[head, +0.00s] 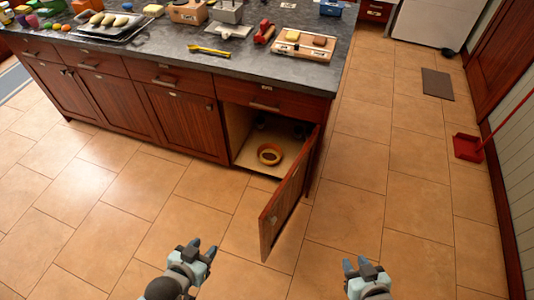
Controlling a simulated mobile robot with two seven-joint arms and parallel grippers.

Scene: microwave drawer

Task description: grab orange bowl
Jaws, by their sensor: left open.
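The orange bowl (269,154) sits on the floor of the open lower compartment at the right end of the kitchen island. The compartment's wooden door (283,203) stands swung open toward me, to the right of the bowl. My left gripper (203,248) is open and empty, low in the picture and well short of the bowl. My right gripper (363,267) is to the right of the open door, also away from the bowl, and its jaws look apart with nothing between them.
Dark small items (298,131) stand deeper inside the compartment. The dark countertop (290,65) holds a tray, a cutting board and tools. A red dustpan (467,147) and a dark mat (437,84) lie at the right. The tiled floor (370,180) between is clear.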

